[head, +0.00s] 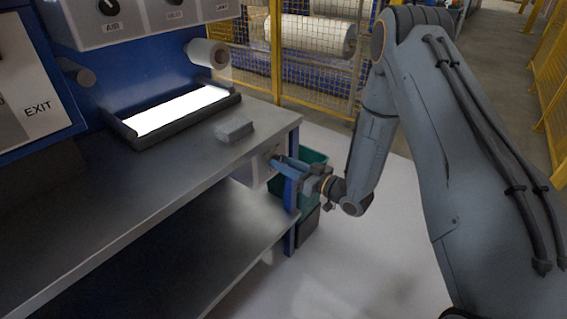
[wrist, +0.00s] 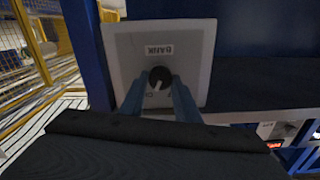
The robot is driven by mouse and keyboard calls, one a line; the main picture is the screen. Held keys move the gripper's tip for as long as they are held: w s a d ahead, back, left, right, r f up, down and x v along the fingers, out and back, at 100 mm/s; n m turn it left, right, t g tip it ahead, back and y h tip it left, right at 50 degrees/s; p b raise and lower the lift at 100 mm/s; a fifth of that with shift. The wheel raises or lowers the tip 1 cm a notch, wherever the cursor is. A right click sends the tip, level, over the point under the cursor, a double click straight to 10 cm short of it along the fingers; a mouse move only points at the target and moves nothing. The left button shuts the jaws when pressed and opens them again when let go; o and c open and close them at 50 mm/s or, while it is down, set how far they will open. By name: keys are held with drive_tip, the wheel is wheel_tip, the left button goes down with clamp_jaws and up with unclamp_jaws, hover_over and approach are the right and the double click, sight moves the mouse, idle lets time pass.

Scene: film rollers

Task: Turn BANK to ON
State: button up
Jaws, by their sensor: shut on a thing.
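The BANK panel (wrist: 192,60) is a pale square plate with a black knob (wrist: 160,76) at its middle; its label (wrist: 159,50) appears upside down in the wrist view. A white pointer mark on the knob points down and slightly left in that view. Small marks below the knob are partly covered and unreadable. My gripper (wrist: 163,84) has its blue fingers on either side of the knob and is shut on it. In the head view my gripper (head: 276,168) reaches under the bench's right end, and the knob is hidden behind it.
The grey bench (head: 180,160) has a lower shelf (head: 190,240) beneath. A blue leg (head: 290,195) and a green bin (head: 312,158) are close to my gripper. A grey block (head: 234,130) lies on top. Yellow fencing (head: 275,50) stands behind; the pale floor (head: 350,250) is clear.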

drive_tip(key=shift+m, duration=0.6)
drive_tip(key=o, duration=1)
drive_tip(key=shift+o, duration=0.2)
drive_tip(key=v, duration=0.7)
drive_tip(key=shift+s+d, duration=0.25)
drive_tip(key=shift+d, duration=0.05)
